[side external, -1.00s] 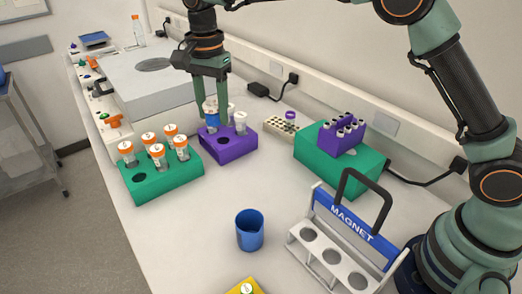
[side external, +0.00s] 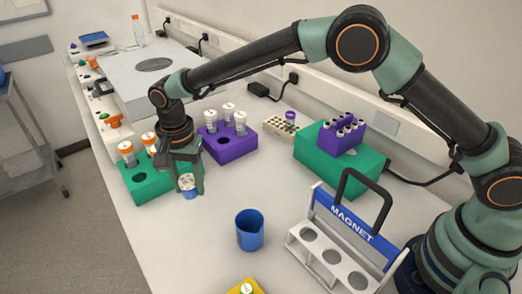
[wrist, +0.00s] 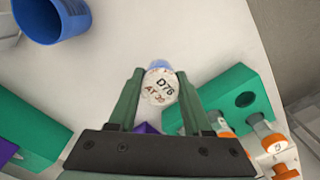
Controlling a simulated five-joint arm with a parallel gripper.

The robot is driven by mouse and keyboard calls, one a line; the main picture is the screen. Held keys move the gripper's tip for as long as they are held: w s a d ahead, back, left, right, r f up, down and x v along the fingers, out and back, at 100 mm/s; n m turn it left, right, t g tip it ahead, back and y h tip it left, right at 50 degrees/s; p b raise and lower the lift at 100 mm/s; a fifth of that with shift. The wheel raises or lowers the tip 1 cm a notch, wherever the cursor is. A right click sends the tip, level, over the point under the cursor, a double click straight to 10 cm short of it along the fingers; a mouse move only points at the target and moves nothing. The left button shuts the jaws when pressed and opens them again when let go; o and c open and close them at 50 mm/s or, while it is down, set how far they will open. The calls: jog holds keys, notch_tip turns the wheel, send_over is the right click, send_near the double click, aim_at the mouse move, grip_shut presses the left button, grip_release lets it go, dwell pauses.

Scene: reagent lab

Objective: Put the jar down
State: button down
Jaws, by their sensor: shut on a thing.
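The jar (side external: 189,193) has a white lid and a blue body. In the wrist view the lid of the jar (wrist: 160,86) faces the camera and reads "D76 AT 26". My gripper (side external: 188,182) is shut on it, with one finger on each side. It holds the jar at the right front edge of the green rack (side external: 150,188), over or close to the white bench. I cannot tell whether the jar's base touches the bench. The gripper and arm hide part of the green rack and its orange-capped tubes.
The purple rack (side external: 233,150) with several white-capped tubes stands behind the gripper. A blue cup (side external: 250,232) is to the right, then the magnet stand (side external: 340,240). A green box (side external: 340,165) stands farther back. Bare bench (side external: 195,245) lies in front of the gripper.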

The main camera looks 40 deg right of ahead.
aim_at(196, 213)
jog(key=shift+f, duration=3.3)
jog(key=shift+c, duration=1.7)
grip_release()
jog(key=shift+f, duration=0.15)
